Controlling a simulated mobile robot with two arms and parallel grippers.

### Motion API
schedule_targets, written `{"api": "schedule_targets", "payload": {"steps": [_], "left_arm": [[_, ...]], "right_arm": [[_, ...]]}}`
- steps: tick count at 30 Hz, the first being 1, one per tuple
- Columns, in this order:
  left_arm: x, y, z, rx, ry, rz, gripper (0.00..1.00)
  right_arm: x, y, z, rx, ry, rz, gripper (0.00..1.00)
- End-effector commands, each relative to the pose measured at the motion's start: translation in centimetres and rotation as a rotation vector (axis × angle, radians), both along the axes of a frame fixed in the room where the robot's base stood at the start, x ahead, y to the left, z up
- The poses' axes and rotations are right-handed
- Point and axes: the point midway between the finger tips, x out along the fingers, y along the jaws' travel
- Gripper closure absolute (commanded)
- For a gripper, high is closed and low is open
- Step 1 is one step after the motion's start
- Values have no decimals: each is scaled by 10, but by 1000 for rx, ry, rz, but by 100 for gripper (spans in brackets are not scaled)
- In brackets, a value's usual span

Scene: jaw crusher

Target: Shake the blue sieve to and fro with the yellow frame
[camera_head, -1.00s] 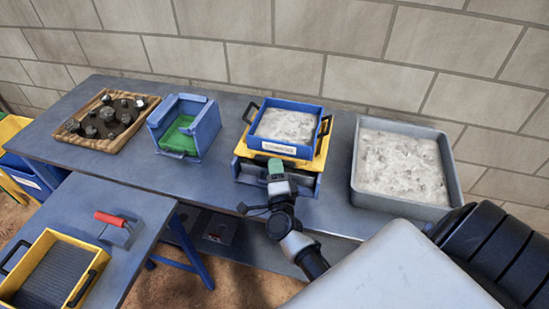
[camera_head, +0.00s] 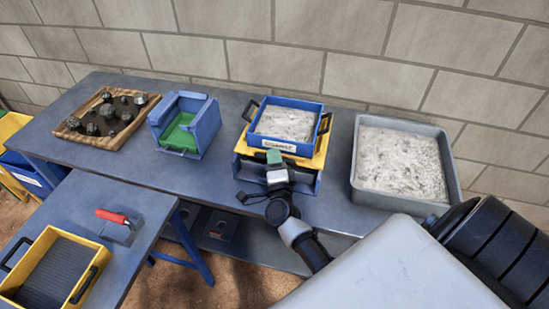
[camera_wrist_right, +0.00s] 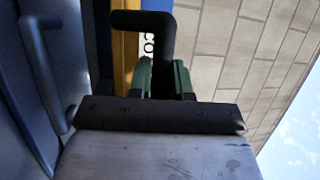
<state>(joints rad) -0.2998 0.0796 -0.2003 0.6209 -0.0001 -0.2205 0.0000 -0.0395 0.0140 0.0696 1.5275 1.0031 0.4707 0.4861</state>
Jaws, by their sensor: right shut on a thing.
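The blue sieve (camera_head: 262,134), filled with pale grey granules, sits in the yellow frame (camera_head: 319,158) on a blue base (camera_head: 305,183). It has black handles at its left and right sides and a white label in front. My right gripper (camera_head: 274,157) is at the front of the yellow frame. In the right wrist view its green fingers (camera_wrist_right: 162,78) are shut on a black handle (camera_wrist_right: 158,45) in front of the yellow frame (camera_wrist_right: 131,45). The handle's far end is partly hidden. My left gripper is not in view.
A grey tray (camera_head: 455,170) of pale granules stands right of the sieve. A blue box with green inside (camera_head: 205,130) and a wooden tray of dark rocks (camera_head: 72,137) stand left. A lower table holds a red-handled tool (camera_head: 112,217) and a yellow sieve (camera_head: 92,272).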

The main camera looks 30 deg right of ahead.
Motion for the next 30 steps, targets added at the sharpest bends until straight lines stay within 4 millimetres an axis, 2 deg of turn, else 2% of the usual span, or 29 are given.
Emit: {"api": "schedule_targets", "payload": {"steps": [6, 13, 14, 16, 25, 30], "left_arm": [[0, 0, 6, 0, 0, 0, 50], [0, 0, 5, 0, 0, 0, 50], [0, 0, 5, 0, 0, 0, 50], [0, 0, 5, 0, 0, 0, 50], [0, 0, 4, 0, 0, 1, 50], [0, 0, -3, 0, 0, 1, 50]], "right_arm": [[-17, 20, 0, 3, 3, 0, 100], [-17, 20, -1, 1, 2, 0, 100], [-17, 20, -1, 1, 2, 0, 80], [-17, 20, -1, 0, 1, 0, 71], [-20, 21, -2, 1, 2, 0, 71], [-39, 31, -8, 2, 5, 1, 71]]}}
